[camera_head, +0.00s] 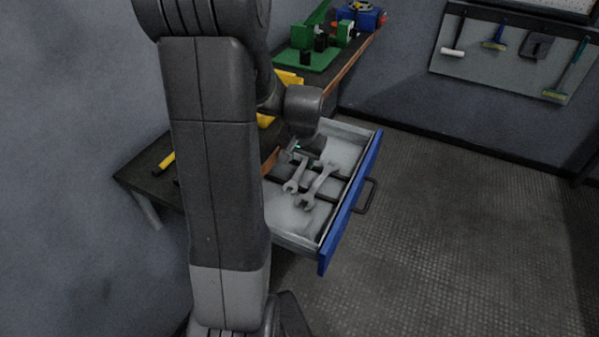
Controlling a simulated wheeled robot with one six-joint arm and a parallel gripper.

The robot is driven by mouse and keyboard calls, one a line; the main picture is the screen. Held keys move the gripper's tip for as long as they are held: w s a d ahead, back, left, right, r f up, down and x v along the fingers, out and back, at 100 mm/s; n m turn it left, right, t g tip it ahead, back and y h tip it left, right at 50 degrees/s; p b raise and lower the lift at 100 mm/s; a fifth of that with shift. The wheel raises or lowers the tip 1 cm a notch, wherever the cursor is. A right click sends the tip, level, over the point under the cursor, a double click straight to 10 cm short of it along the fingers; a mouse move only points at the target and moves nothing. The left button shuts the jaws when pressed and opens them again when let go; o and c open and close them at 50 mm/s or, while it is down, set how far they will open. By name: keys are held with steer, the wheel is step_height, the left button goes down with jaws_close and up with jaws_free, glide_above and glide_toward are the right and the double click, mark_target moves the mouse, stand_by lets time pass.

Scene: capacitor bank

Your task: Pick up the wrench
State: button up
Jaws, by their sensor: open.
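Two grey wrenches lie side by side in an open drawer (292,217) with a blue front. The right wrench (318,184) is the larger; the left wrench (297,176) is shorter. I cannot tell which one the task means. My gripper (296,150) is open at the far end of the wrenches, over the drawer. Its fingers are small and dark in this view, so its height above the wrenches is hard to tell. My arm hides the left part of the drawer and bench.
The drawer's handle (367,195) juts out to the right. The dark workbench (145,168) holds a green tool (312,58) and a blue-and-red device (358,17). A tool board (512,55) hangs on the back wall. The floor to the right is clear.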

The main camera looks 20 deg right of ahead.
mark_target(300, 171)
steer(key=x, duration=0.5)
steer(key=shift+w+d+r, duration=0.1)
steer(key=shift+d, duration=0.05)
jaws_close()
